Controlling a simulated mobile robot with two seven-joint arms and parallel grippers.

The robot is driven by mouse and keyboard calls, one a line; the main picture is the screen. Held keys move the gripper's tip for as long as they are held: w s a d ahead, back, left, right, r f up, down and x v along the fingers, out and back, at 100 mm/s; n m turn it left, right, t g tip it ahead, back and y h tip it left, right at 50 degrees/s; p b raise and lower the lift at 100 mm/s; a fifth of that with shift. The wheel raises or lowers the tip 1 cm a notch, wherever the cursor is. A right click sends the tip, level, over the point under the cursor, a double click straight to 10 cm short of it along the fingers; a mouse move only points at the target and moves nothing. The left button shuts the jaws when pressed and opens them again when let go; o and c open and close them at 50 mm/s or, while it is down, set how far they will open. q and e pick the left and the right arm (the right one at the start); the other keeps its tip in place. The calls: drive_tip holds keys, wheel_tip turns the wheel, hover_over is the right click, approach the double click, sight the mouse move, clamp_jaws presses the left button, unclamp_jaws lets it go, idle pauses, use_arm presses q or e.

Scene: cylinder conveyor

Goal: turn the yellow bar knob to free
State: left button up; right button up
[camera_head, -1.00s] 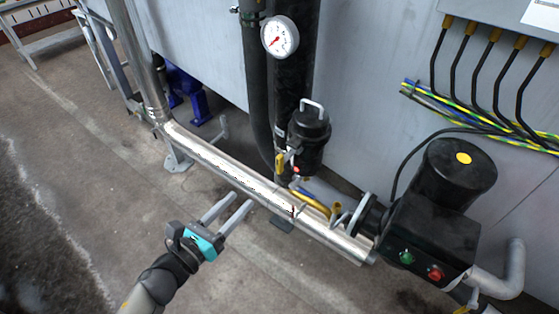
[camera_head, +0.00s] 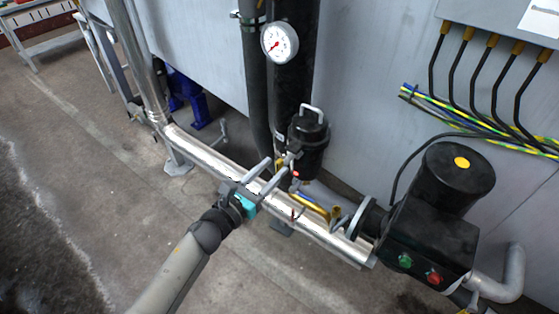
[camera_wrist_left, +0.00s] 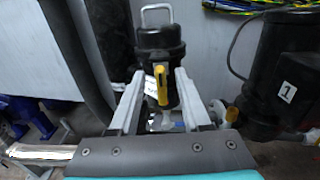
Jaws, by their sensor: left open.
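The yellow bar knob (camera_wrist_left: 161,85) stands upright on the front of a black cylindrical unit (camera_wrist_left: 160,42), with a white tag beside it. The unit also shows in the head view (camera_head: 308,140), where my fingers largely hide the knob. My left gripper (camera_head: 279,163) reaches over the steel pipe towards the unit. In the left wrist view my left gripper (camera_wrist_left: 160,74) is open, with one finger on each side of the knob and a visible gap to both. I cannot tell how deep the knob sits between the fingers. My right gripper is not in view.
A shiny steel pipe (camera_head: 205,155) runs below my left gripper to a black motor (camera_head: 440,215) with green and red buttons at right. A gauge (camera_head: 280,40) sits on a dark vertical pipe. Open floor (camera_head: 100,190) lies at left.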

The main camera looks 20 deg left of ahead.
sight(277, 165)
use_arm(q)
drive_tip(key=shift+x, duration=1.7)
clamp_jaws()
